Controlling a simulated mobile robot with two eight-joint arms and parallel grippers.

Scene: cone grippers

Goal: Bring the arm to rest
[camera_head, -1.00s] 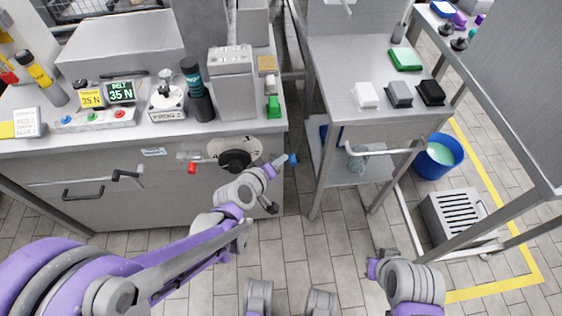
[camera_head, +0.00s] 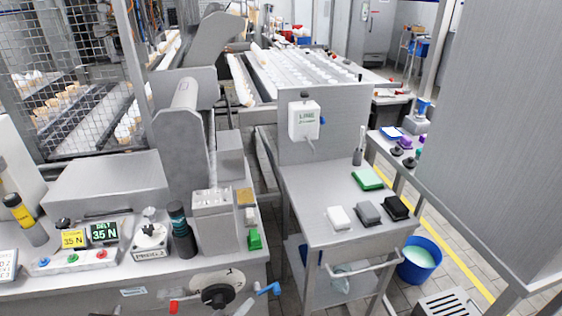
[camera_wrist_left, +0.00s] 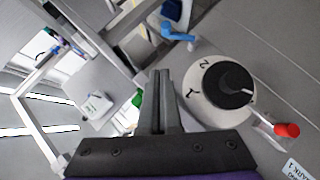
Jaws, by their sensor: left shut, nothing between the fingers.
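My left gripper shows in the left wrist view (camera_wrist_left: 160,102), its two dark fingers shut together with nothing between them. It is close to the front of the steel machine, beside the round dial with a black knob (camera_wrist_left: 230,85), and apart from it as far as I can tell. A red-tipped lever (camera_wrist_left: 286,130) and a blue handle (camera_wrist_left: 178,34) sit on either side of the dial. In the head view the dial (camera_head: 218,296) is at the bottom edge, and my arms are almost wholly out of the picture. My right gripper is not visible.
The steel machine (camera_head: 95,182) with buttons and displays fills the left. A steel side table (camera_head: 325,190) holds white, grey and black blocks and a green pad. A blue bucket (camera_head: 418,262) stands on the floor right of it. A grey panel (camera_head: 500,130) blocks the far right.

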